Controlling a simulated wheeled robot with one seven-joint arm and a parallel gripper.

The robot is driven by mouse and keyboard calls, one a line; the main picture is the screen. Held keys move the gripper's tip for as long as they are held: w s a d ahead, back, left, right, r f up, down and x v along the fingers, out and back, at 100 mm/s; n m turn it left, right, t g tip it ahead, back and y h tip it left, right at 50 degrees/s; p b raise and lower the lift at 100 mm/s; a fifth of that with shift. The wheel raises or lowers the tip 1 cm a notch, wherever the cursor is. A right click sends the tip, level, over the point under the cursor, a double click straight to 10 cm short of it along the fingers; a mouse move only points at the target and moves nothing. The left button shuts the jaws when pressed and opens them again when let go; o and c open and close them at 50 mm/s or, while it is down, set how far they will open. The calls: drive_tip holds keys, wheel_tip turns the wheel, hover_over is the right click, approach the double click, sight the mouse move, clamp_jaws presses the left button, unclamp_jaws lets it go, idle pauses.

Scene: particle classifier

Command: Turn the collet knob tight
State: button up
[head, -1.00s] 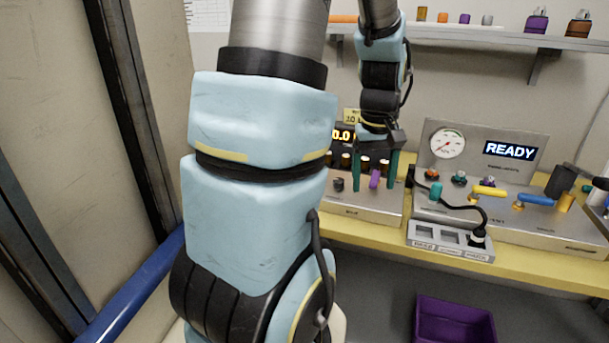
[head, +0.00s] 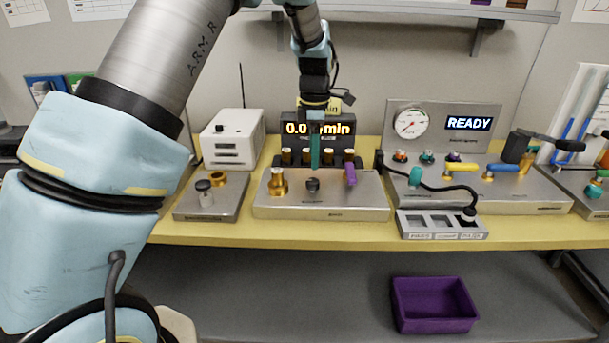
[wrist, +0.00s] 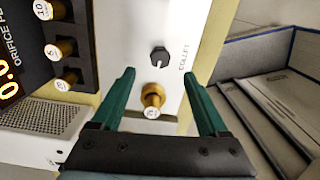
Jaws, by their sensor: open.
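The collet knob (head: 312,185) is a small black knob on a metal panel (head: 325,206). In the wrist view, the black knob (wrist: 160,57) has a pale pointer line and the word COLLET beside it. A brass fitting (head: 278,182) with a pale top stands left of it; it also shows in the wrist view (wrist: 152,97). My gripper (head: 315,163) is above the panel, its teal fingers seen edge-on. In the wrist view, my gripper (wrist: 159,72) is open and empty, with the knob beyond and between the fingertips, not visibly touched.
A purple lever (head: 349,173) stands just right of the knob. Behind is a row of brass orifices (head: 287,156) under a lit display. A white box (head: 232,140) is at left. A cabled panel with a READY screen (head: 468,123) is at right. A purple bin (head: 435,305) sits below.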

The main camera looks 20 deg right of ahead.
sight(314, 180)
wheel_tip(314, 180, down, 8)
drive_tip(key=shift+s+r+p, duration=0.1)
drive_tip(key=shift+r+p, duration=0.1)
drive_tip(key=shift+p, duration=0.55)
drive_tip(key=shift+d, duration=0.1)
clamp_jaws()
